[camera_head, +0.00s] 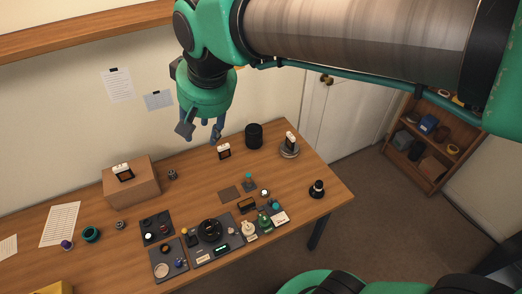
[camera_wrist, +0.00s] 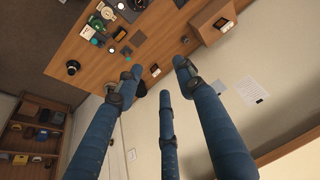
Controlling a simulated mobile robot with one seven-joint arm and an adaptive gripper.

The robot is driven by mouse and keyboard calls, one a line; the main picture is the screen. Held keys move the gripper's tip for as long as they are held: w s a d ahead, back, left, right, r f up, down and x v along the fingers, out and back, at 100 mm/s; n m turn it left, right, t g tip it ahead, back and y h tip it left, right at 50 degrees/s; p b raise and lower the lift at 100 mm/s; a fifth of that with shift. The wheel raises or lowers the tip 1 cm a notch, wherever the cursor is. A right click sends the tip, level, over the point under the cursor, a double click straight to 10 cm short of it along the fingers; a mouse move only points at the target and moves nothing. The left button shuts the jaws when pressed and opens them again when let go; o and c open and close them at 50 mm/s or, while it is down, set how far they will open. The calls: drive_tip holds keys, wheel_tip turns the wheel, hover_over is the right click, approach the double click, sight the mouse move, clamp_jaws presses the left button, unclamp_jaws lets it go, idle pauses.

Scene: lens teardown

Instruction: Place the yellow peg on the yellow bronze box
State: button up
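A small yellow piece (camera_head: 184,231), possibly the yellow peg, stands among the parts on the dark mats; it is too small to make out its shape. A small bronze-gold box (camera_head: 247,204) with a dark top sits on the mats further right, likely the yellow bronze box. It seems to show in the wrist view (camera_wrist: 120,34) too. My gripper (camera_head: 202,130) hangs above the back of the table, well away from both. In the wrist view my gripper (camera_wrist: 158,78) has its blue fingers spread, with nothing between them.
A cardboard box (camera_head: 132,184) stands at the back left. A black cylinder (camera_head: 254,135) and a round stand (camera_head: 289,151) are at the back right. A yellow bin (camera_head: 54,288) shows at the lower left edge. The mid-back of the table is fairly clear.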

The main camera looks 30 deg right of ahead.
drive_tip(key=s+d+f+t+h, duration=0.1)
drive_tip(key=s+d+f, duration=0.3)
drive_tip(key=s+d, duration=0.6)
drive_tip(key=s, duration=0.3)
drive_tip(key=shift+s+d+f, duration=0.15)
drive_tip(key=shift+s, duration=0.15)
wheel_tip(320, 180, down, 6)
drive_tip(key=b, duration=0.6)
drive_tip(key=shift+f+b, duration=0.25)
drive_tip(key=shift+b, duration=0.05)
